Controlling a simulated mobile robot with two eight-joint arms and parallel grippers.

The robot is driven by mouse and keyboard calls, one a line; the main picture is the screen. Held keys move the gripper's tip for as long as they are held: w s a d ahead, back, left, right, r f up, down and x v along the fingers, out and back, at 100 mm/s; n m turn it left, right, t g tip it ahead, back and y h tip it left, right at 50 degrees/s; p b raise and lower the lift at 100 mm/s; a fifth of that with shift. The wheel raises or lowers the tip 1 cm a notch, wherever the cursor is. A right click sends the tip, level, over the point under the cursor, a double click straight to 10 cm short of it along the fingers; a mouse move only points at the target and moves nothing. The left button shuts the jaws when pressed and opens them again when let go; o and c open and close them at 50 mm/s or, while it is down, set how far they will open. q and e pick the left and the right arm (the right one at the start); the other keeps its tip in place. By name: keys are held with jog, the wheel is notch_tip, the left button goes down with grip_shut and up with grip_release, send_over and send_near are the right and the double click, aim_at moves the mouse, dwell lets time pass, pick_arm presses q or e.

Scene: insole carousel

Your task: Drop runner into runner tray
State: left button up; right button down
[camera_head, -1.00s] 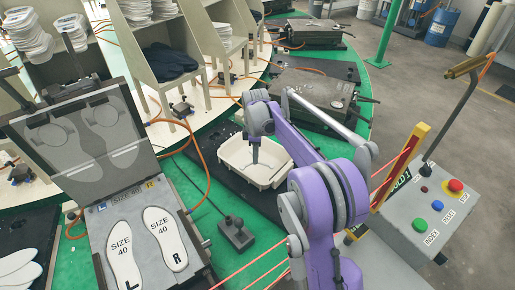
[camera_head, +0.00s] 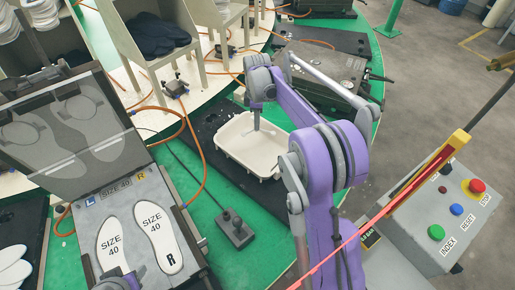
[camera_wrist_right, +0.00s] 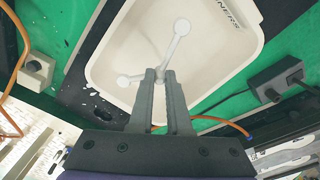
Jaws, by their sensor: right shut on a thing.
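The runner (camera_wrist_right: 181,28) is a thin pale branched piece with round ends. My right gripper (camera_wrist_right: 160,76) is shut on its middle in the right wrist view. The runner tray (camera_head: 232,157) is a cream, open, shallow tray with dark lettering on its rim; it also fills much of the wrist view (camera_wrist_right: 100,62). In the head view my right gripper (camera_head: 257,127) points down over the tray, with the runner (camera_head: 268,134) small and faint below it. I cannot tell the exact height above the tray floor.
An open mold (camera_head: 104,186) with two size 40 insoles stands at left. A dark pedal-like box (camera_head: 235,229) and orange hoses lie on the green table between mold and tray. A button panel (camera_head: 440,213) is at right, behind a yellow post.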

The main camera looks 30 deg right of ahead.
pick_arm(q)
jog(key=f+b, duration=0.1)
jog(key=f, duration=0.1)
jog(key=shift+s+f+b, duration=0.3)
jog(key=shift+s+b, duration=0.05)
jog(key=shift+s, duration=0.05)
pick_arm(e)
notch_tip(320, 180, down, 4)
jog(key=shift+f, duration=0.1)
jog(key=c, duration=0.8)
grip_release()
pick_arm(q)
jog(key=shift+w+r+p, duration=0.15)
jog(key=shift+r+p, duration=0.2)
jog(key=shift+r, duration=0.05)
pick_arm(e)
notch_tip(320, 180, up, 11)
